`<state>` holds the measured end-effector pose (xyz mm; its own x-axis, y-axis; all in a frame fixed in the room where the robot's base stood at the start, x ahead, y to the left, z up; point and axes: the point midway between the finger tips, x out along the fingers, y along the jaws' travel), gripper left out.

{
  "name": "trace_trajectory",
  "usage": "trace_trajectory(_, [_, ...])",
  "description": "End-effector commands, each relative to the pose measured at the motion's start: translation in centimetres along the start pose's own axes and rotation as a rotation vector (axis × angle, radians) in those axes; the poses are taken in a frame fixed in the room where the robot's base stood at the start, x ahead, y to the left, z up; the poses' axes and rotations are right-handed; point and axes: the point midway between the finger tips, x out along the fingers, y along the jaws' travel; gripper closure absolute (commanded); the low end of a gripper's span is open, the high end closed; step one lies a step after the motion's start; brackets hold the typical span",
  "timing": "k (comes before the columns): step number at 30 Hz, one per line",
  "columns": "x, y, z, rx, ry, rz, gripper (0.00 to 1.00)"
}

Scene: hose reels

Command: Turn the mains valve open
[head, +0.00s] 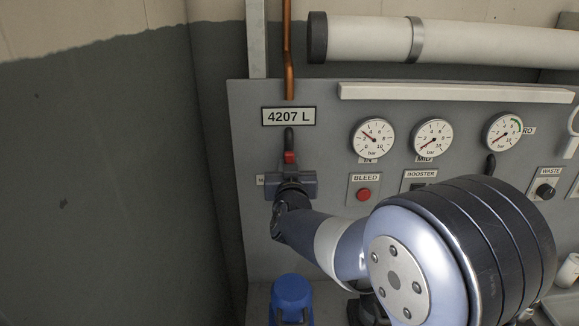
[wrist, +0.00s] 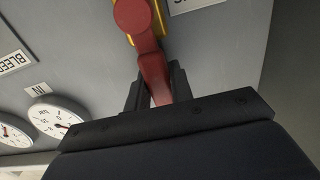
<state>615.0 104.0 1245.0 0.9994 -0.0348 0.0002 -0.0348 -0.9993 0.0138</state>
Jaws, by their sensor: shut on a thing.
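The valve shows a red lever (wrist: 153,68) with a round red hub on a yellow body (wrist: 158,12) in the wrist view. My gripper (wrist: 157,85) has its two dark fingers on either side of the lever, shut on its lower end. In the head view a small red part of the valve (head: 290,157) shows just above my gripper (head: 290,178), below the "4207 L" plate. My gripper and wrist hide the rest of the lever there. A small label left of the gripper is mostly covered.
The grey panel carries several gauges (head: 373,136), a red BLEED button (head: 364,194), a BOOSTER switch (head: 418,187) and a WASTE knob (head: 545,190). A copper pipe (head: 288,50) runs down from above. A blue object (head: 291,299) stands below my wrist. The dark wall at left is bare.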

Motion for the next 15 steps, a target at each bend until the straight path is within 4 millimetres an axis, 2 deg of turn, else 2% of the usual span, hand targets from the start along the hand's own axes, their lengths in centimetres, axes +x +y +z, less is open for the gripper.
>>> trace_trajectory(7, [0.0,-0.06,-0.03,-0.005,0.001,-0.002,1.0])
trace_trajectory(8, [0.0,-0.06,-0.03,-0.005,0.001,-0.002,0.78])
trace_trajectory(15, [0.0,-0.04,-0.02,-0.003,0.0,-0.001,0.58])
